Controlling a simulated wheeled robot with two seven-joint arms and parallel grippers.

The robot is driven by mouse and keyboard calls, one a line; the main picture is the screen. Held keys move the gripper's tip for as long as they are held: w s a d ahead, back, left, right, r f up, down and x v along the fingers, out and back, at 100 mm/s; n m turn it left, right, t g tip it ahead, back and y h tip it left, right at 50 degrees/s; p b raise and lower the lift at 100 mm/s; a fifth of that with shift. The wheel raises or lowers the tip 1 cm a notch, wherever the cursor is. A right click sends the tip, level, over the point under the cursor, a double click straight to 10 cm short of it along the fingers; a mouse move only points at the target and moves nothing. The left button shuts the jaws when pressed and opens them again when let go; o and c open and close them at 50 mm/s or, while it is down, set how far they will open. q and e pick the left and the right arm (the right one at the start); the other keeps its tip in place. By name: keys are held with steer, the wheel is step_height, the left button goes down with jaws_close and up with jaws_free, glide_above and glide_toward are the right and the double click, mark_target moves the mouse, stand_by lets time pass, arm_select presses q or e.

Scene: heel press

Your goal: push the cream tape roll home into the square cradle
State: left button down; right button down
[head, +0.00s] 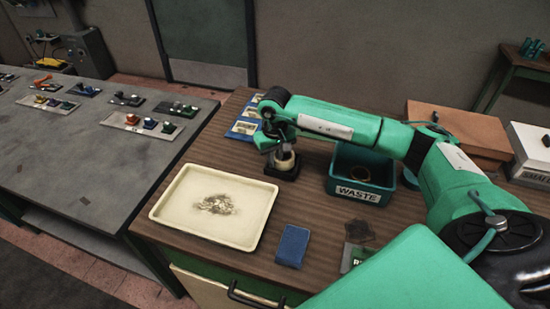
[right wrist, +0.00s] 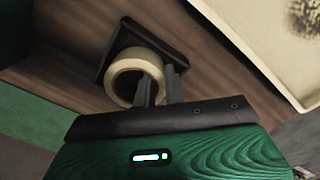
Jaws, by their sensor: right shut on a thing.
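The cream tape roll (head: 285,163) stands at the dark square cradle (head: 283,175) on the brown table, left of the waste bin. In the right wrist view the roll (right wrist: 122,64) sits against the dark cradle (right wrist: 104,58), hole partly facing the camera. How deep it sits cannot be told. My right gripper (head: 282,152) reaches down over the roll from above. In the right wrist view its two fingers (right wrist: 161,86) are shut on the roll's wall, one at the hole side and one outside. My left gripper is not in view.
A cream tray (head: 170,212) lies left of the cradle. A teal waste bin (head: 358,193) with a ring-shaped thing inside stands close on the right. A blue block (head: 292,245) lies in front. Blue-edged cards (head: 243,128) lie behind. A grey bench (head: 75,165) is at the left.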

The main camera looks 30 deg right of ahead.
steer(key=shift+s+f+b, duration=0.1)
steer(key=shift+f+b, duration=0.3)
steer(key=shift+b, duration=0.85)
stand_by(2.8)
